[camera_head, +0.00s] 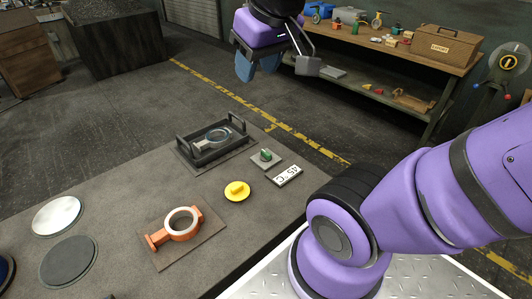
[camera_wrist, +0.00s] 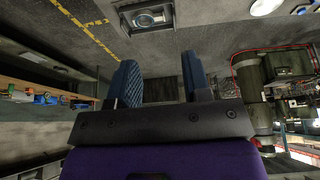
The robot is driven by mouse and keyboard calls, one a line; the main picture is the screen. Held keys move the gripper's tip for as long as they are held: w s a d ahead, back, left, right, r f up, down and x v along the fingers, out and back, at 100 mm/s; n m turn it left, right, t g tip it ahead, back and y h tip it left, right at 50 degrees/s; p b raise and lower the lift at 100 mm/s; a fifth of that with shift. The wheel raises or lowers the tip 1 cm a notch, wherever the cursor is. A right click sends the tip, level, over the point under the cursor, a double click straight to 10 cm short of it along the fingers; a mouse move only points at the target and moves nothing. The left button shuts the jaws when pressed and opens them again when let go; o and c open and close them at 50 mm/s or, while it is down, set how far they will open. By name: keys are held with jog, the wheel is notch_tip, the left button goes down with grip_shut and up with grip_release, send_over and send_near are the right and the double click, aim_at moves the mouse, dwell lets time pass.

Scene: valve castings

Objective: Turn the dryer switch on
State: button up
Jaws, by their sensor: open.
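A small green switch (camera_head: 266,155) stands on a square grey plate on the grey workbench (camera_head: 110,192), beside a white display (camera_head: 285,175) that reads about 45 °C. A black tray-like frame with handles (camera_head: 213,146) lies just left of the switch and holds a ring-shaped part. My gripper (camera_head: 257,65) is high above and beyond the bench's far edge, apart from the switch. Its two blue fingers are spread with nothing between them, also in the wrist view (camera_wrist: 160,80). The frame shows at the top of the wrist view (camera_wrist: 147,17); I cannot make out the switch there.
A yellow knob (camera_head: 237,190) and an orange valve casting (camera_head: 181,222) on a brown plate are on the bench. Two round discs, light (camera_head: 57,215) and dark (camera_head: 68,262), lie at left. A wooden shelf bench (camera_head: 410,55) with tools stands behind. The floor between is clear.

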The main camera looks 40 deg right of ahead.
jog(key=w+d+f+g, duration=0.1)
jog(key=w+d+f, duration=0.3)
jog(key=w, duration=0.5)
jog(key=g, duration=0.4)
send_over(266, 152)
notch_tip(266, 152, down, 29)
notch_tip(266, 152, down, 11)
jog(key=shift+f, duration=0.15)
grip_shut()
